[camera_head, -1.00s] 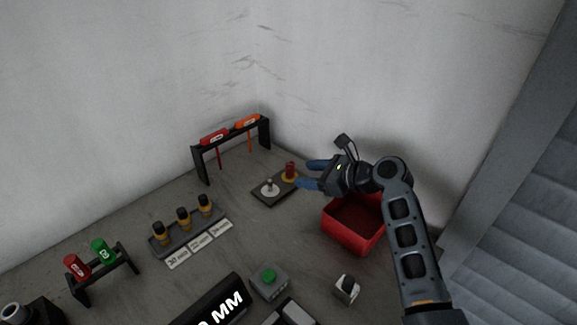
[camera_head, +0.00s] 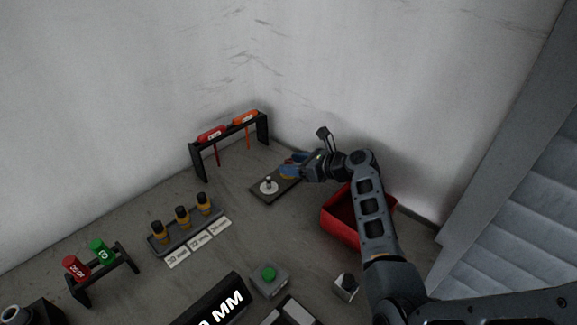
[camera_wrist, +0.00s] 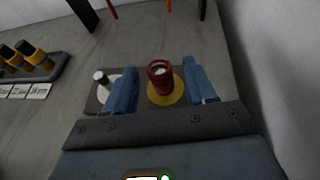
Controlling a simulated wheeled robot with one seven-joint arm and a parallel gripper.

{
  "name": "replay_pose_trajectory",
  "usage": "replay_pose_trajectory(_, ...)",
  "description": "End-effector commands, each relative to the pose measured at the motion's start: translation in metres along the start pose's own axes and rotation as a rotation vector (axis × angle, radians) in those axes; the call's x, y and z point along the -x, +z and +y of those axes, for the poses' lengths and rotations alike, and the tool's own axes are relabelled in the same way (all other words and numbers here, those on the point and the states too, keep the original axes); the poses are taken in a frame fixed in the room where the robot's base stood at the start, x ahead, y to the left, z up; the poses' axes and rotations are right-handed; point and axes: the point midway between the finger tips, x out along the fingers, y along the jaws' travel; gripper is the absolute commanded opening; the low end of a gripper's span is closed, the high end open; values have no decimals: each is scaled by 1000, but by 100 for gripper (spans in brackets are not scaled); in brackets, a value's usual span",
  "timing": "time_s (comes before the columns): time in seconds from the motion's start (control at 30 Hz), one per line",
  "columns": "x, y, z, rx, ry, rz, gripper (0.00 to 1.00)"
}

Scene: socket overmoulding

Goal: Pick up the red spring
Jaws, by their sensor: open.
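The red spring (camera_wrist: 160,76) stands upright on a yellow disc (camera_wrist: 166,96) on a dark plate (camera_head: 270,197), seen in the wrist view. My gripper (camera_wrist: 163,84) is open, with one blue finger on each side of the spring. Neither finger visibly presses on it. In the head view my gripper (camera_head: 291,167) reaches over the right end of the plate and hides the spring. A white disc with a metal peg (camera_head: 269,186) is at the plate's other end.
A red bin (camera_head: 342,228) stands below my arm. A black rack (camera_head: 198,167) with red and orange screwdrivers stands behind the plate. A tray with several black-and-yellow pieces (camera_head: 182,216) lies to the left. The wall is close behind.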

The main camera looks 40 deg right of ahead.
Motion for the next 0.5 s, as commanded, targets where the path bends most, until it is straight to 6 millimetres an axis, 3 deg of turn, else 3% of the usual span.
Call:
replay_pose_trajectory(0.2, -21, 0, 0, -1, 0, 0, 56)
replay_pose_trajectory(0.43, -22, -1, 0, 0, -1, 1, 56)
replay_pose_trajectory(0.5, -22, -1, 0, 0, -1, 1, 49)
